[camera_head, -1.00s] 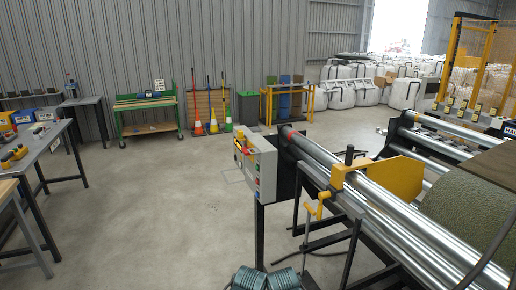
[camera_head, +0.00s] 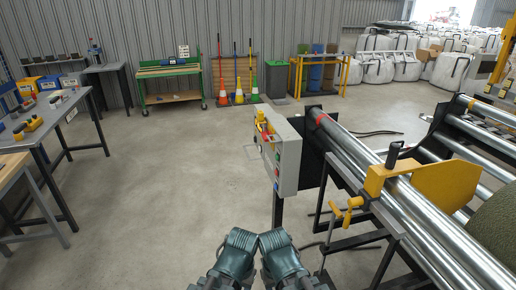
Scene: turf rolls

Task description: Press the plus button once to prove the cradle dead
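A grey control box (camera_head: 287,160) stands on a dark post beside the cradle with its metal rollers (camera_head: 385,185). Its narrow face carries small coloured buttons (camera_head: 277,168), green and red among them, seen at a steep angle. I cannot tell which is the plus button. Yellow and red items (camera_head: 264,126) sit on the upper left of the box. Two teal links of my arms show at the bottom middle, below and short of the box. Neither gripper's fingers can be seen, and nothing of mine touches the box.
A yellow bracket (camera_head: 436,183) and a yellow crank handle (camera_head: 348,211) stick out at the cradle's near side. Grey workbenches (camera_head: 62,107) line the left. A green trolley (camera_head: 168,72) stands by the back wall. The floor (camera_head: 170,170) left of the box is clear.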

